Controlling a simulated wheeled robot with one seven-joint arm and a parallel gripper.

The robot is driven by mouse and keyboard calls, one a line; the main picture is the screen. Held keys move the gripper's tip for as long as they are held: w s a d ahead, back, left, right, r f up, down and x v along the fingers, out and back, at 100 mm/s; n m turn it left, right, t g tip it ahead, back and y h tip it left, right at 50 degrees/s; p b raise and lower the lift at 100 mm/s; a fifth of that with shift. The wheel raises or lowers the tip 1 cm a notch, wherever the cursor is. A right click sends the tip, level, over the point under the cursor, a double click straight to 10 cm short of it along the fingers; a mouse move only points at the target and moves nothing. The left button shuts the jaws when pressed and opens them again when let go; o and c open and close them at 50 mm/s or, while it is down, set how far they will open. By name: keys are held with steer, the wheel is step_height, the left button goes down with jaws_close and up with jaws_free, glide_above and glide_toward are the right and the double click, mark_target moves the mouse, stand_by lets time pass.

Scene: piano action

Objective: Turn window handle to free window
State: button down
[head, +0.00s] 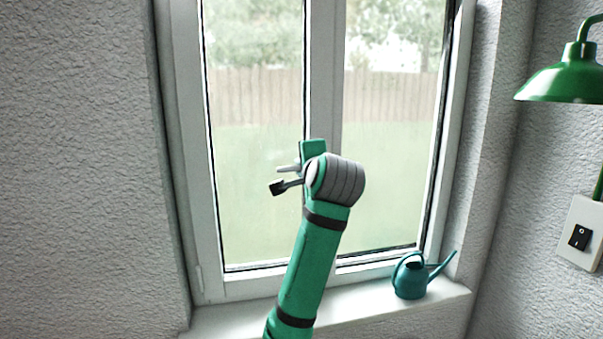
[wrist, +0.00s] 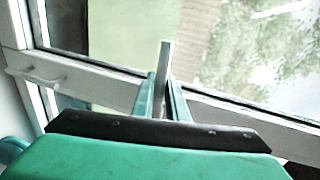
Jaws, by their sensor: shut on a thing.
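The window (head: 322,60) has white frames and a central vertical post, and looks shut. A grey bar, which looks like the window handle (head: 287,168), sticks out to the left, close to horizontal, beside my gripper in the head view. In the wrist view the handle (wrist: 164,62) stands between the two green fingers of my gripper (wrist: 163,95), which is shut on it. My wrist and arm hide the fingertips and the handle's base in the head view.
A teal watering can (head: 410,278) stands on the right part of the white sill (head: 350,300). A green lamp (head: 565,82) and a light switch (head: 579,237) are on the right wall. The space left of my arm is clear.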

steer(key=shift+d+r+m, duration=0.2)
steer(key=shift+r+m, duration=0.05)
steer(key=shift+m, duration=0.15)
steer(key=shift+w+a, duration=0.1)
steer(key=shift+w, duration=0.05)
steer(key=shift+d, duration=0.25)
steer(key=c, duration=1.7)
jaws_free()
steer(key=shift+c, duration=0.2)
steer(key=shift+a, duration=0.2)
steer(key=shift+s, duration=0.25)
steer(key=v, duration=1)
steer(key=shift+s+d, duration=0.15)
steer(key=shift+s, duration=0.2)
